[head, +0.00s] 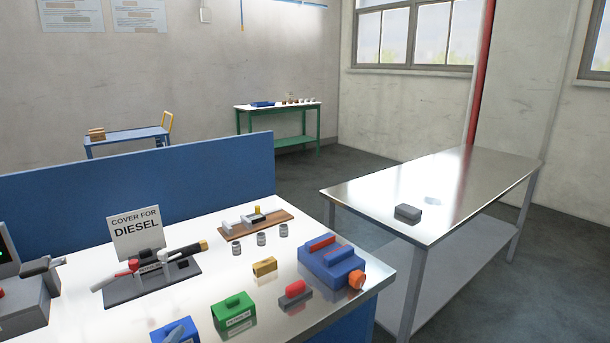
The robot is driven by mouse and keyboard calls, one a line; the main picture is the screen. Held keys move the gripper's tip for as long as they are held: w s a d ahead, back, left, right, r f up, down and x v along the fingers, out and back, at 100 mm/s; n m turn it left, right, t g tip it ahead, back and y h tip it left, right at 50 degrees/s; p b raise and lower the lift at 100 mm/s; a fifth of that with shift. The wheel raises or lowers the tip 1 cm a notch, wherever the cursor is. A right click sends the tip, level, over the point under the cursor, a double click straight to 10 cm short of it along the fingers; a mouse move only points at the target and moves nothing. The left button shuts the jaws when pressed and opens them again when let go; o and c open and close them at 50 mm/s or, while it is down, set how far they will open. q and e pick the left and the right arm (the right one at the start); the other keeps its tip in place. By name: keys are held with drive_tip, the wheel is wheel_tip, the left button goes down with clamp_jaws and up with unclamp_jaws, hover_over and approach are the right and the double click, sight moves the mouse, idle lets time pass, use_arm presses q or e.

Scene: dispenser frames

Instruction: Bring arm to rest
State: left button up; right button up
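Neither of my grippers nor arms shows in the head view. A white-topped bench (185,305) with a blue panel behind it fills the lower left. On it a sign (136,232) reading "COVER FOR DIESEL" stands behind a dark stand (150,280) holding nozzle-like pieces with red, black and white parts. A green box (234,312), a blue box (175,332), a small yellow block (264,266) and a red-topped grey block (295,295) lie towards the front. A larger blue unit (331,262) with an orange knob sits at the right edge.
A steel table (440,190) at right bears a dark grey block (408,213) and is otherwise mostly clear. A grey device (25,305) stands at far left. Small jars (261,239) and a brown board (265,224) are behind. A green-legged table (278,108) stands at the back.

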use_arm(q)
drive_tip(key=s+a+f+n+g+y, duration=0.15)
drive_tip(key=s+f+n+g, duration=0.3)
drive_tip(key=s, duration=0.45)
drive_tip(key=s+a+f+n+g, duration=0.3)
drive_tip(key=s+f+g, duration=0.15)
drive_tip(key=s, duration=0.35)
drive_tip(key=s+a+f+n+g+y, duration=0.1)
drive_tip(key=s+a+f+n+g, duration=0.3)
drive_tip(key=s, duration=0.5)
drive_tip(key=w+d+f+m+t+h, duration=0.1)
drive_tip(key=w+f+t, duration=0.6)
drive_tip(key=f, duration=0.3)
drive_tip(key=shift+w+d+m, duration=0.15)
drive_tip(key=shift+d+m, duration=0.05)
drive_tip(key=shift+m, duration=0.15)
